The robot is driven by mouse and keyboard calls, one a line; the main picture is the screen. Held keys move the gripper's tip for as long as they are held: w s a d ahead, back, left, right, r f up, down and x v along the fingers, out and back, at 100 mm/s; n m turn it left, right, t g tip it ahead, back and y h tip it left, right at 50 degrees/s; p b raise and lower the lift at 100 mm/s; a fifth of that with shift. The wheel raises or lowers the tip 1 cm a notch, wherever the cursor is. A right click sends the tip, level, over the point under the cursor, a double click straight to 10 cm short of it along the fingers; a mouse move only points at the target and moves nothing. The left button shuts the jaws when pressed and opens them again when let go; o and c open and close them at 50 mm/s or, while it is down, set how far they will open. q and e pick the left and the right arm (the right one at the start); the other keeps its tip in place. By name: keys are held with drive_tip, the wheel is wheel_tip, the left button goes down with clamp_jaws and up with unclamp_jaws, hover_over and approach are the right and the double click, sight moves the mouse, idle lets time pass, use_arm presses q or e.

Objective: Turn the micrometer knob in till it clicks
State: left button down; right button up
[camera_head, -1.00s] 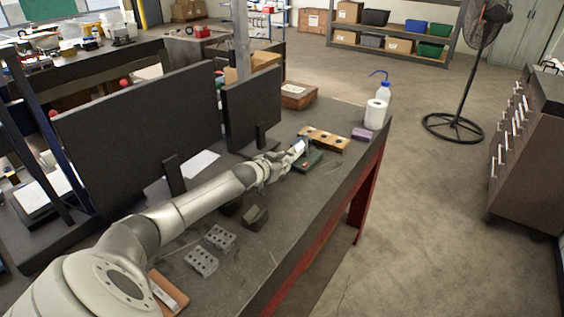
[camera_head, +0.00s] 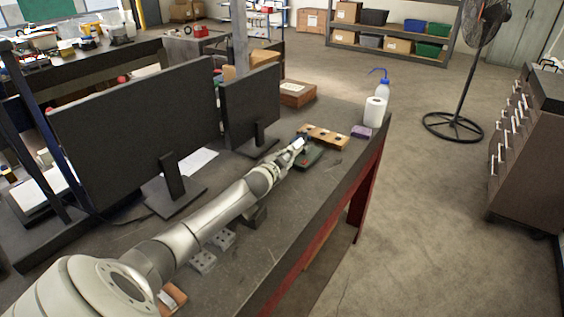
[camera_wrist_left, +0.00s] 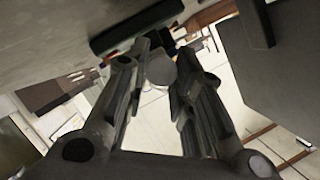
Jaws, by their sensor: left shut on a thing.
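My left gripper (camera_head: 297,145) reaches across the bench to a dark green stand (camera_head: 310,157), where the micrometer is too small and too covered to make out in the head view. In the left wrist view my left gripper (camera_wrist_left: 162,62) has its two dark fingers on either side of a round grey end, the micrometer knob (camera_wrist_left: 161,72). The fingers are shut on the knob. The micrometer's frame and scale cannot be told apart from the fingers. My right gripper is in neither view.
A wooden block with holes (camera_head: 324,136) lies just behind the stand. A purple block (camera_head: 361,132), a paper roll (camera_head: 374,112) and a wash bottle (camera_head: 383,89) stand at the far end. Two monitors (camera_head: 135,130) line the left side. Grey drilled blocks (camera_head: 203,262) lie below my forearm.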

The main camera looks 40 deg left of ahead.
use_arm(q)
drive_tip(key=c, duration=1.2)
unclamp_jaws()
drive_tip(key=shift+c, duration=0.2)
drive_tip(key=shift+r, duration=0.15)
wheel_tip(320, 180, up, 10)
